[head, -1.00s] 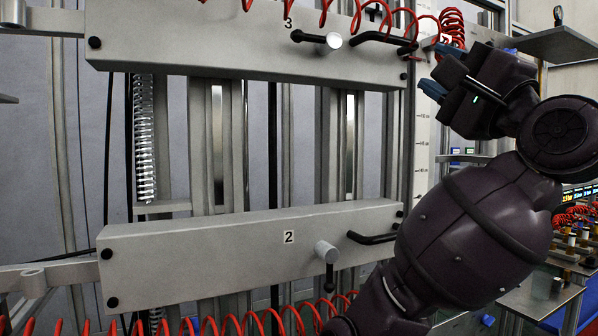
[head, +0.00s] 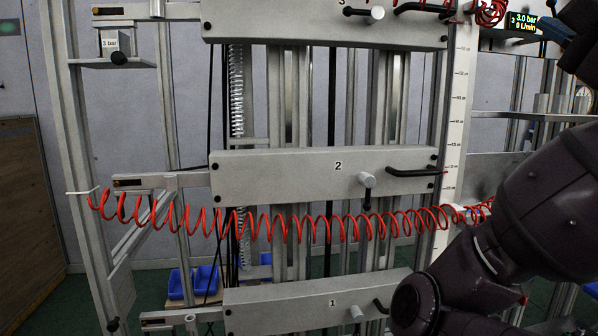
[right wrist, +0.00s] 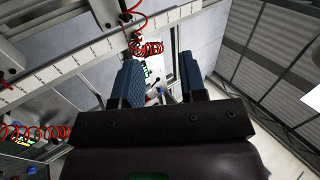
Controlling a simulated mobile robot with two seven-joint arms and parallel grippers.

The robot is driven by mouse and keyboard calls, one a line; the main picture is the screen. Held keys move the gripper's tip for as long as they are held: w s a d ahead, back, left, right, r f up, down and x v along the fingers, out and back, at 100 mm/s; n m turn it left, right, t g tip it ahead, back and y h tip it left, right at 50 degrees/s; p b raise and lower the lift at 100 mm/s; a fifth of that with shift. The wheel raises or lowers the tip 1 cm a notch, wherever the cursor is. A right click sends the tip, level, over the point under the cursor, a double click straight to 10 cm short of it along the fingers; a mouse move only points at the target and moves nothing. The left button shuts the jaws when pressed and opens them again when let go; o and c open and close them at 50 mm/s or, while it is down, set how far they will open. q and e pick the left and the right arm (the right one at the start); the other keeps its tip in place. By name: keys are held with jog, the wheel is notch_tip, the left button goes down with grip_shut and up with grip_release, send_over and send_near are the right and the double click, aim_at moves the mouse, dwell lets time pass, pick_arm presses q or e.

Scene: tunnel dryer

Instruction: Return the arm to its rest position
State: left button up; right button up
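My right arm (head: 525,215) comes up from the lower right of the head view, dark purple, bent with its forearm raised along the right edge. My right gripper (right wrist: 160,78) shows in the right wrist view with its two blue ribbed fingers apart and nothing between them. In the head view only one blue fingertip (head: 554,29) shows at the top right edge; the rest of the hand is cut off. My left arm and left gripper are not in view.
A grey frame carries panels marked 2 (head: 285,176) and 1 (head: 300,304), with black handles and knobs. A red coiled hose (head: 300,226) hangs across the front. A pressure display (head: 524,26) stands near the right hand. Blue bins (head: 190,284) sit low behind.

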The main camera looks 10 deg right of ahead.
notch_tip(320, 180, up, 5)
jog(key=w+n+t+h, duration=0.2)
jog(key=n+t+h, duration=0.1)
jog(key=h, duration=0.2)
jog(key=w+a+f+n+g+y, duration=0.1)
jog(key=w+a+f+n, duration=0.2)
jog(key=w+f+n, duration=0.7)
jog(key=w+a+f+n+g+y, duration=0.1)
jog(key=w+f+n+g, duration=0.2)
jog(key=f, duration=1.3)
jog(key=w+a+f+n+g+y, duration=0.15)
jog(key=w+f, duration=0.35)
jog(key=f, duration=1.2)
jog(key=s+a+f+g, duration=0.1)
jog(key=s+f+g, duration=0.35)
jog(key=f, duration=0.95)
jog(key=s+f+g, duration=0.2)
jog(key=s+f, duration=0.6)
jog(key=f, duration=0.5)
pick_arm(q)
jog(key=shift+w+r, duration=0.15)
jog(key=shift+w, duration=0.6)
pick_arm(e)
jog(key=s+d+f+g, duration=0.1)
jog(key=s+f+g, duration=0.3)
jog(key=s+f, duration=1)
jog(key=s+h, duration=0.1)
jog(key=s, duration=0.3)
jog(key=shift+s+f+g, duration=0.25)
jog(key=shift+f+g, duration=0.05)
